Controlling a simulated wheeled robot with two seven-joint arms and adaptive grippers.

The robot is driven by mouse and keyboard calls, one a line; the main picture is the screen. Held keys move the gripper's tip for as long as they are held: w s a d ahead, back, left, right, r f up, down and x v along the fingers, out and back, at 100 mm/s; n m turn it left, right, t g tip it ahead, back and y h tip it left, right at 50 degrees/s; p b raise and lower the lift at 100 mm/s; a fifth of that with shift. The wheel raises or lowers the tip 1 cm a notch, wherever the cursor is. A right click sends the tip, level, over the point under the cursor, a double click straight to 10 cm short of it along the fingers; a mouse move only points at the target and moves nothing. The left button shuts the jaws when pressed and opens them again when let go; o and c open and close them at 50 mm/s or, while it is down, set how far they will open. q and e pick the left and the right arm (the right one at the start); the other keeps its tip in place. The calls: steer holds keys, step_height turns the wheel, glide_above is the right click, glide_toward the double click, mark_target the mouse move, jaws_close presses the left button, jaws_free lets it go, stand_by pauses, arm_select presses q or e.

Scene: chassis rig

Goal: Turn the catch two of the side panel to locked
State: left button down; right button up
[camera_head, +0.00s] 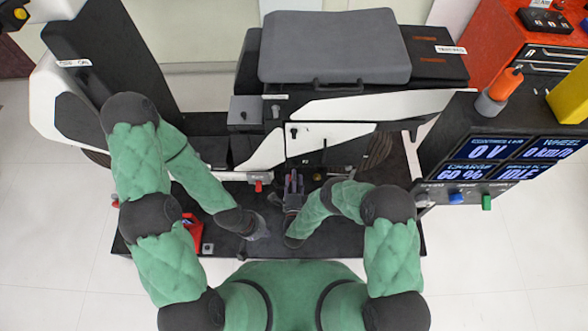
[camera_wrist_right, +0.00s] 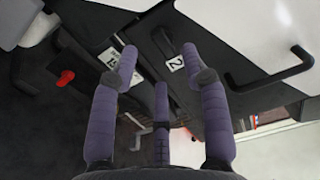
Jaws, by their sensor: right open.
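The label "2" (camera_wrist_right: 176,63) sits on a dark panel (camera_wrist_right: 225,50) in the right wrist view. A dark lever-like part (camera_wrist_right: 162,42) beside the label looks like catch two; its locked or unlocked position cannot be told. My right gripper (camera_wrist_right: 160,65) is open, its purple fingers spread, with the label and lever just beyond the tips. Nothing is between them. In the head view my right gripper (camera_head: 293,185) is in front of the rig's white and dark side panel (camera_head: 325,136). My left gripper (camera_head: 258,228) is low over the dark base; its fingers are too small to judge.
A black bar handle (camera_wrist_right: 285,72) juts out at right in the wrist view. A red knob (camera_wrist_right: 65,78) is at left. In the head view, a red object (camera_head: 192,230) lies near my left arm, and a display console (camera_head: 490,155) stands at right.

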mark_target(294, 164)
steer(key=shift+w+b, duration=0.5)
steer(key=shift+w, duration=1.95)
steer(key=shift+s, duration=0.1)
jaws_close()
